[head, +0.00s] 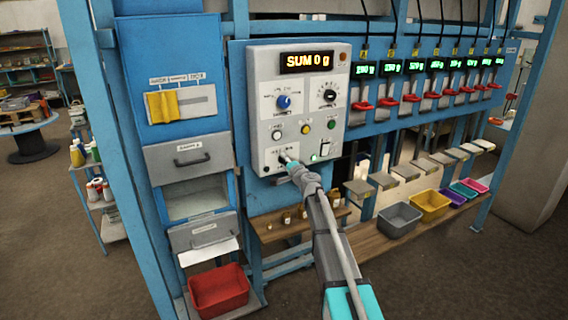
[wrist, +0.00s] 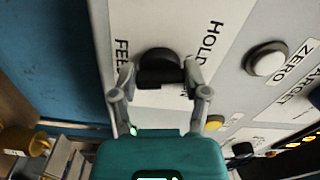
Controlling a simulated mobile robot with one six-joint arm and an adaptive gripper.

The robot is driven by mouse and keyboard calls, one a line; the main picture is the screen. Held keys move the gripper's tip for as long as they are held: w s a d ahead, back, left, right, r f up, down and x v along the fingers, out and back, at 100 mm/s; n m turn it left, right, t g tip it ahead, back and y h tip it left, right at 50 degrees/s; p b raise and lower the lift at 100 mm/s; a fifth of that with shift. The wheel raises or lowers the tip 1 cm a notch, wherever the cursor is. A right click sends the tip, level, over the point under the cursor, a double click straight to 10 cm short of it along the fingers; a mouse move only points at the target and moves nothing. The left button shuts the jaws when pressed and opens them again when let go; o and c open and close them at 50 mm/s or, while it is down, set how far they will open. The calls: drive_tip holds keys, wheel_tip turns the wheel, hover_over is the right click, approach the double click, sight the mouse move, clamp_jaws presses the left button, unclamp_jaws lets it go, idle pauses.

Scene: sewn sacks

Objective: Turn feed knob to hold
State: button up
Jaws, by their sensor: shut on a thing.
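The feed knob (wrist: 157,62) is black and sits on a light plate with printed labels. In the wrist view the HOLD label (wrist: 210,40) is to its right and a partly hidden FEED label (wrist: 121,58) is to its left. My gripper (wrist: 159,76) has a finger on each side of the knob and is shut on it. In the head view my gripper (head: 288,160) reaches the lower left of the grey control panel (head: 300,105) and covers most of the knob. I cannot tell where the knob points.
The panel also has a blue knob (head: 284,101), a black dial (head: 329,95), several buttons and a display (head: 306,61) reading SUM 0 g. Below is a wooden shelf (head: 290,226) with small brown items.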

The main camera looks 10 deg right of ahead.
drive_tip(key=shift+n, duration=1.7)
drive_tip(key=o, duration=1.2)
drive_tip(key=shift+c, duration=0.2)
drive_tip(key=v, duration=1.2)
